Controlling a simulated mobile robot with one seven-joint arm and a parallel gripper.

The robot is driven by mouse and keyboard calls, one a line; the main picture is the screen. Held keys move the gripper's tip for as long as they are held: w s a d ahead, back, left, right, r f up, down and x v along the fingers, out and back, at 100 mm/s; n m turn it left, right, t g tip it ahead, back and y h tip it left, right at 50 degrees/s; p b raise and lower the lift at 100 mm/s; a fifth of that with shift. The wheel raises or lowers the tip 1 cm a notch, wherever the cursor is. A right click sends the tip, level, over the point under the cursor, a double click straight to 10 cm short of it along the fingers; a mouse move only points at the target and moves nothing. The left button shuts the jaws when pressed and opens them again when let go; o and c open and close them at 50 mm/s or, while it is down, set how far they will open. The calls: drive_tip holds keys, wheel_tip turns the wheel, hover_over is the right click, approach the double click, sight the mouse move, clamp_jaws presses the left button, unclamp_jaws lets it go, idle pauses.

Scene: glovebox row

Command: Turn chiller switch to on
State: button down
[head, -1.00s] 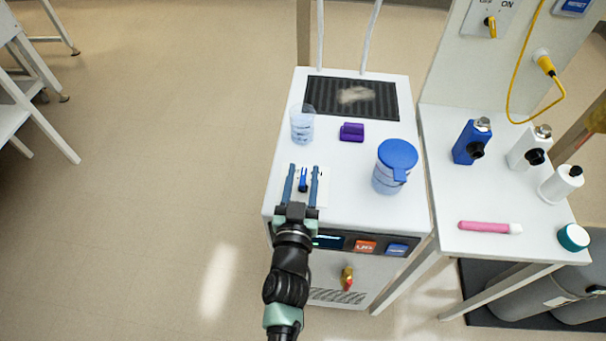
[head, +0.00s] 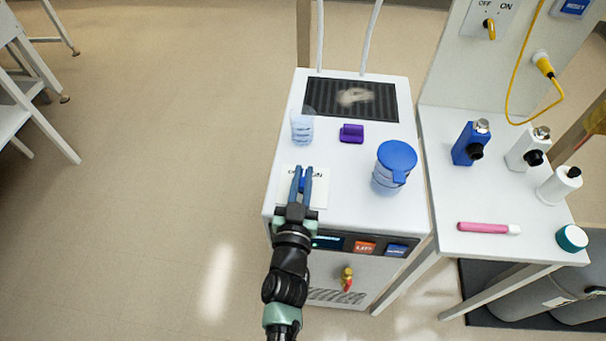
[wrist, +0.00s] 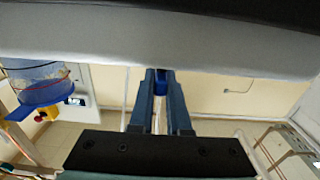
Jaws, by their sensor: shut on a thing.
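The chiller (head: 350,210) is a white cabinet with a white switch plate (head: 318,198) on the front left of its top. The plate's ON label shows to the right of the fingers, and the label on the left is partly covered. My gripper (head: 302,171) reaches over the plate from the front. Its two blue fingers are shut on the small blue switch lever (head: 302,185). In the wrist view the lever (wrist: 161,83) shows between the fingertips. Which way the lever leans is hard to tell because the fingers cover most of it.
A clear beaker (head: 302,128), a purple block (head: 351,133) and a blue-lidded jar (head: 394,168) stand on the chiller top. A table (head: 440,190) with several bottles adjoins on the right. Open floor (head: 150,200) lies left.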

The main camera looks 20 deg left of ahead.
drive_tip(key=shift+r+p, duration=0.25)
drive_tip(key=shift+p, duration=0.2)
drive_tip(key=m+h+p, duration=0.1)
drive_tip(key=p, duration=0.3)
drive_tip(key=shift+r, duration=0.2)
drive_tip(key=shift+h+p, duration=0.5)
drive_tip(key=shift+p, duration=0.2)
drive_tip(key=shift+a+f+m+t+h+p, duration=0.1)
drive_tip(key=shift+m+t+h+p, duration=0.2)
drive_tip(key=shift+m+h+p, duration=0.15)
drive_tip(key=shift+f+m+h+p, duration=0.3)
drive_tip(key=shift+m+h+p, duration=0.2)
drive_tip(key=shift+m+h, duration=0.6)
drive_tip(key=shift+f+m+h+b, duration=0.1)
drive_tip(key=shift+m+h+b, duration=0.5)
drive_tip(key=shift+h, duration=1.15)
drive_tip(key=shift+m+h, duration=0.3)
drive_tip(key=shift+m, duration=0.05)
